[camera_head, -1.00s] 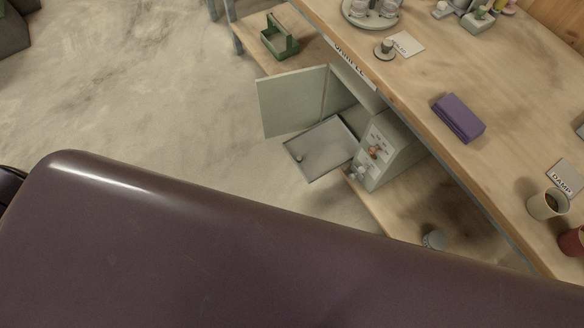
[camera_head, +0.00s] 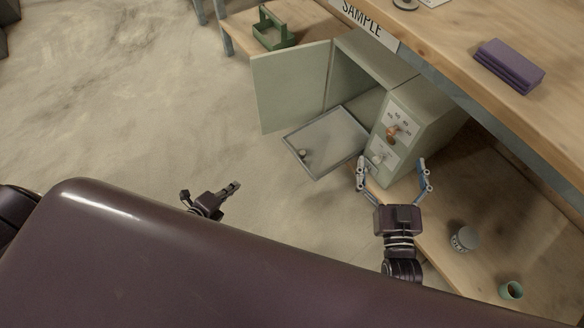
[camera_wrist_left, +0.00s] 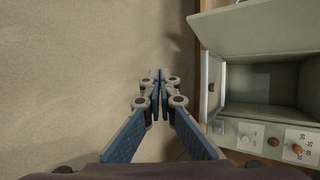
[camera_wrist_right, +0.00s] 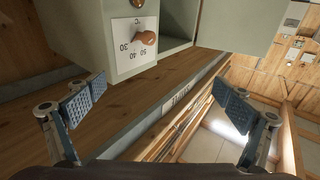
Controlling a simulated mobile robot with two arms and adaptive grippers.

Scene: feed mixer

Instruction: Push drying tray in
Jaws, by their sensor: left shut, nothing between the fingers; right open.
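The drying tray (camera_head: 328,140) is a flat grey tray with a raised rim and a small knob (camera_head: 303,154) near its outer edge. It sticks out of the open pale green cabinet (camera_head: 432,98), and shows as a narrow strip in the left wrist view (camera_wrist_left: 211,85). My left gripper (camera_head: 236,185) is shut and empty, left of the tray and apart from it. My right gripper (camera_head: 393,163) is open and empty, in front of the cabinet's control panel (camera_head: 397,128). The right wrist view shows the panel's dial (camera_wrist_right: 145,37).
The cabinet door (camera_head: 291,86) stands open beside the tray. The cabinet sits on a low wooden shelf under the worktop (camera_head: 480,72). A jar (camera_head: 463,239) and a green cup (camera_head: 511,289) stand on that shelf. The floor left of the tray is clear.

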